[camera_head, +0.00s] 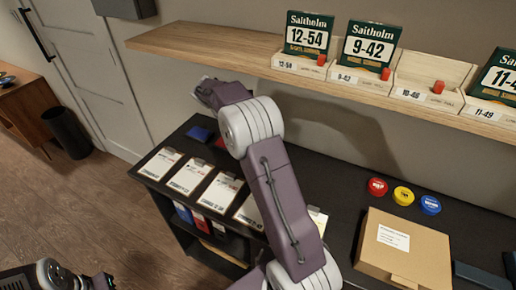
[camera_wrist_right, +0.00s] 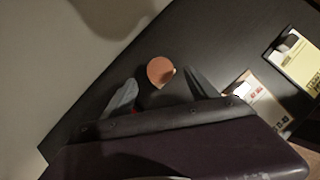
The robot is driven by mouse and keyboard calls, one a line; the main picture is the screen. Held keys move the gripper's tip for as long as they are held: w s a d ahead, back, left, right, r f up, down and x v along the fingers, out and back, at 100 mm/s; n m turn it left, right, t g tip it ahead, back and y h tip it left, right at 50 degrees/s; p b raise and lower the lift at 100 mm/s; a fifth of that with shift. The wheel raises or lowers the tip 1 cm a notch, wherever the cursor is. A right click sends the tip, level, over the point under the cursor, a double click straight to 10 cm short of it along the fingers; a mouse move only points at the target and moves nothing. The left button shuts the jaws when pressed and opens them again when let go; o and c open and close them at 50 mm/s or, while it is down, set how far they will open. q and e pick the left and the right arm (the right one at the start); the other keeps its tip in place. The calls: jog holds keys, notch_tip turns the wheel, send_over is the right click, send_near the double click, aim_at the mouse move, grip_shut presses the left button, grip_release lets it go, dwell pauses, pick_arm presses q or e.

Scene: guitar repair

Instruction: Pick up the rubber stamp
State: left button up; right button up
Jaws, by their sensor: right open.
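In the right wrist view, a round orange-brown knob (camera_wrist_right: 160,72), which looks like the top of the rubber stamp, stands on the dark tabletop. My right gripper (camera_wrist_right: 161,80) is open, with one finger on each side of the knob. I cannot tell whether either finger touches it. The stamp's lower part is hidden by the gripper. In the head view my right arm reaches over the back of the black table; its wrist hides the stamp and its fingers are not clear. My left gripper (camera_head: 104,282) is at the lower left, away from the table, its jaws unclear.
Several labelled cards (camera_head: 187,175) lie along the table's front. A blue pad (camera_head: 198,133) lies near my right arm. A cardboard box (camera_head: 405,249) and red (camera_head: 377,187), yellow (camera_head: 403,196) and blue (camera_head: 430,205) tins are at the right. A wooden shelf (camera_head: 215,48) overhangs the back.

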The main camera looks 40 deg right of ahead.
jog(key=x, duration=0.4)
jog(key=shift+d+f+b, duration=0.1)
jog(key=shift+d+b, duration=0.05)
jog(key=shift+b, duration=0.25)
jog(key=b+x, duration=0.1)
jog(key=x, duration=0.4)
jog(key=shift+f, duration=0.1)
jog(key=shift+s, duration=0.1)
jog(key=shift+c, duration=0.7)
jog(key=c, duration=1.3)
jog(key=r+p, duration=0.1)
jog(key=r, duration=0.2)
jog(key=r+p, duration=0.1)
jog(key=r, duration=0.3)
jog(key=shift+s+a, duration=0.1)
jog(key=shift+a, duration=0.15)
jog(key=shift+s+a+r, duration=0.1)
jog(key=shift+a+r, duration=0.05)
jog(key=shift+a, duration=0.15)
jog(key=s+a, duration=0.3)
jog(key=a, duration=0.2)
jog(key=s+a+b, duration=0.1)
jog(key=s+a, duration=0.1)
jog(key=a, duration=0.4)
jog(key=s+a, duration=0.3)
jog(key=a, duration=0.3)
jog(key=shift+s, duration=0.4)
